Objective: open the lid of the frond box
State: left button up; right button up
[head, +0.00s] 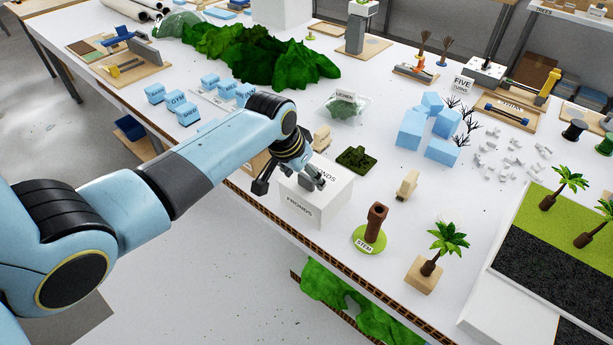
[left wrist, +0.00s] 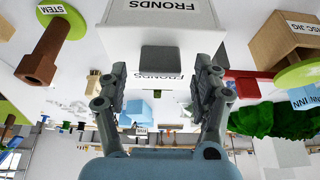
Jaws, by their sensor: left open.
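The frond box (head: 333,196) is a white box with FRONDS labels, at the table's front edge in the middle of the head view. Its lid looks closed. In the left wrist view the box (left wrist: 205,18) appears upside down, with a grey tab (left wrist: 160,60) on it beside a FRONDS label.
A brown stem on a green disc (head: 364,241) and a palm on a wooden block (head: 424,277) stand right of the box. A dark green foliage piece (head: 356,160) and a small beige block (head: 406,186) are behind it. Blue labelled blocks (head: 188,114) lie to the left.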

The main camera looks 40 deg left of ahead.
pick_arm(q)
jog(key=shift+x, duration=0.8)
grip_shut()
